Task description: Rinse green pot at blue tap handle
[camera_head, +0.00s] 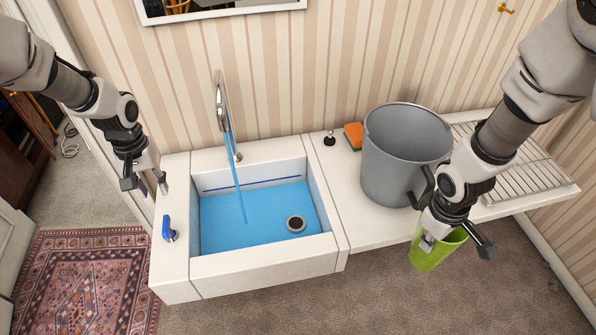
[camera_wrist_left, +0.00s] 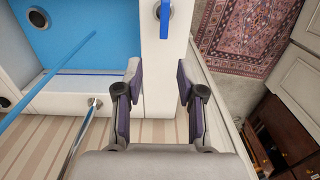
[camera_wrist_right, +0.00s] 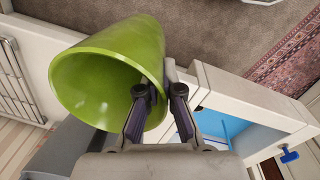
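The green pot (camera_head: 426,253) hangs in front of the counter's front edge at the right, below my right gripper (camera_head: 455,243). In the right wrist view, my right gripper (camera_wrist_right: 165,95) is shut on the rim of the pot (camera_wrist_right: 150,48), one finger inside and one outside; its open mouth shows no contents. The blue tap handle (camera_head: 168,229) is on the counter left of the sink. It also shows in the left wrist view (camera_wrist_left: 165,20). My left gripper (camera_head: 146,184) is open and empty above the counter's left end, behind the handle. Water runs from the tap (camera_head: 221,105) into the sink.
The white sink (camera_head: 265,265) has a blue basin with a dark drain (camera_head: 296,223). A large grey bucket (camera_head: 398,160), an orange-green sponge (camera_head: 354,135) and a dark stopper (camera_head: 330,139) stand right of it. A wire rack (camera_head: 520,181) lies at the far right.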

